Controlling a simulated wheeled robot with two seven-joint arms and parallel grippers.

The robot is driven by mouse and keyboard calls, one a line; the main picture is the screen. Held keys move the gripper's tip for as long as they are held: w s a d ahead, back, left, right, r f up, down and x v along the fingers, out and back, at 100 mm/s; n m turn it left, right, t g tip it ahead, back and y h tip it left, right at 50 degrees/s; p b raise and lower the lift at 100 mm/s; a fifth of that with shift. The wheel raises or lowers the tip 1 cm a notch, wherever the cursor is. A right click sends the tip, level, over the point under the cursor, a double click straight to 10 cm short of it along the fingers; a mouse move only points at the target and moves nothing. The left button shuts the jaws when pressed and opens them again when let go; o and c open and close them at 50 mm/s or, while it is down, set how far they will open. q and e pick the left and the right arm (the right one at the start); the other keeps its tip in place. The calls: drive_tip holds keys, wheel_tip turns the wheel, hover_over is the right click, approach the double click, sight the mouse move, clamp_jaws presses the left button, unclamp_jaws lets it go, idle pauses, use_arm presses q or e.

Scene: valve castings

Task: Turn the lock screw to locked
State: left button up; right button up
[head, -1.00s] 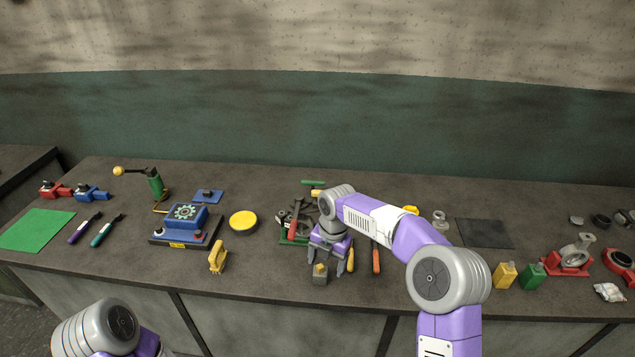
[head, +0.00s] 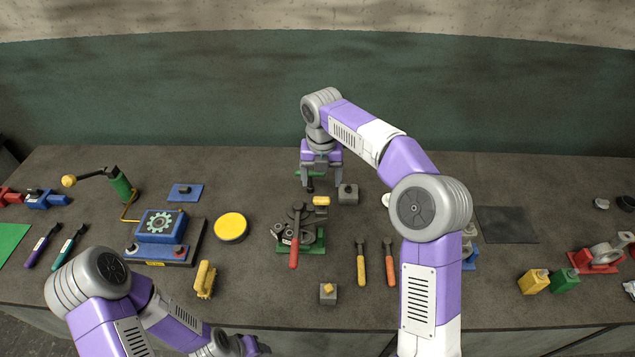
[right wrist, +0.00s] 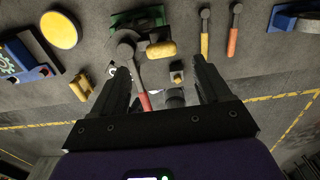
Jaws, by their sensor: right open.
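I cannot single out the lock screw or read its setting for certain. The green-based fixture (head: 314,248) carries dark metal parts and a lever with a red handle (head: 294,254), which points to the front; the lever also shows in the right wrist view (right wrist: 143,98). My right gripper (head: 320,186) is open and points down, appearing behind the fixture in the head view. Its fingers (right wrist: 163,88) hold nothing, and the view between them takes in the red handle and a small grey block. My left gripper (head: 240,347) is at the bottom edge, partly cut off.
A grey block with a dark knob (head: 348,195) and a yellow piece (head: 321,201) are near the right gripper. A grey block with a yellow top (head: 328,294) stands in front. Yellow-handled (head: 361,266) and orange-handled (head: 390,266) tools lie to the right. A yellow-topped round tin (head: 231,226) is left.

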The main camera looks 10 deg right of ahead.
sight(322, 199)
drive_tip(key=f, duration=0.6)
drive_tip(key=shift+s+f+b, duration=0.3)
drive_tip(key=shift+f+b, duration=0.05)
drive_tip(key=shift+b, duration=0.05)
drive_tip(key=c, duration=1.1)
drive_tip(key=shift+o, duration=0.2)
